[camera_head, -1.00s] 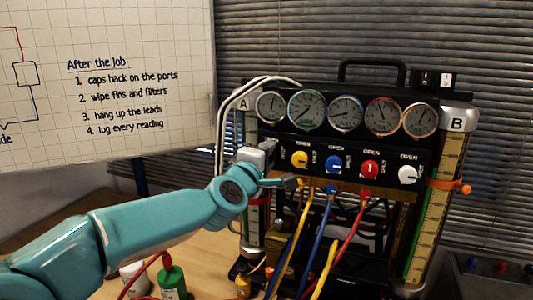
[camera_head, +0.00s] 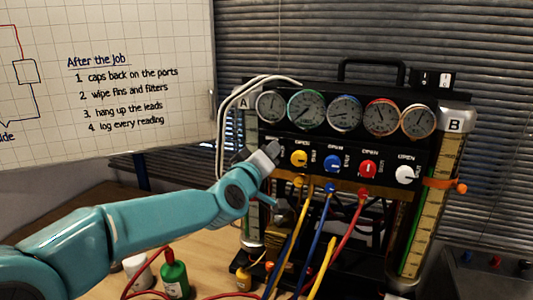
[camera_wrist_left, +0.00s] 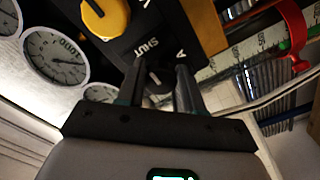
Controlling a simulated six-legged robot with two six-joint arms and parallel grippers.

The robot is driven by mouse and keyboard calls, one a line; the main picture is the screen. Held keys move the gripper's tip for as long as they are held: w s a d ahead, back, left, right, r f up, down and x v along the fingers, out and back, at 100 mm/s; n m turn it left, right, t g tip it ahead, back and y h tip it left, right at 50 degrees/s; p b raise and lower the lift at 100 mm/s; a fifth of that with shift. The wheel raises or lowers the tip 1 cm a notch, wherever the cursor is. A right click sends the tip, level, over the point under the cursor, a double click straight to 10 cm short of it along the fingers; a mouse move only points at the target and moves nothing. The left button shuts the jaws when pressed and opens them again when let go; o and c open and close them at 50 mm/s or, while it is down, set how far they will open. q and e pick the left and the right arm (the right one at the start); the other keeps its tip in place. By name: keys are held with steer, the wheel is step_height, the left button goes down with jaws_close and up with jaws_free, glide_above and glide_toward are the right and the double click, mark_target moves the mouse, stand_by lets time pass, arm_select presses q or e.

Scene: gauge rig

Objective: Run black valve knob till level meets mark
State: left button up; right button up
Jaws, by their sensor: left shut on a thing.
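My left gripper (camera_head: 270,152) is at the left end of the valve row on the gauge rig, and its arm comes in from the left. In the left wrist view its two fingers (camera_wrist_left: 160,82) are closed on either side of the black valve knob (camera_wrist_left: 158,76), beside the word SHUT. My gripper hides that knob in the head view. Sight tube A (camera_head: 250,130) stands behind my wrist, partly hidden. In the wrist view a red clamp (camera_wrist_left: 292,38) sits around a scaled tube (camera_wrist_left: 238,50), with green beside it. The exact level cannot be read. My right gripper is out of view.
Yellow (camera_head: 299,158), blue (camera_head: 332,162), red (camera_head: 368,169) and white (camera_head: 404,174) knobs line the panel under several gauges. Tube B (camera_head: 430,205) has an orange clamp (camera_head: 441,183). Coloured hoses hang below. A green bottle (camera_head: 174,279) stands on the table in front.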

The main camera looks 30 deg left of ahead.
arm_select(q)
steer(key=shift+f, duration=0.1)
stand_by(0.4)
steer(key=o, duration=1)
steer(key=shift+o, duration=0.2)
steer(key=v, duration=1.6)
steer(key=shift+s+d, duration=0.15)
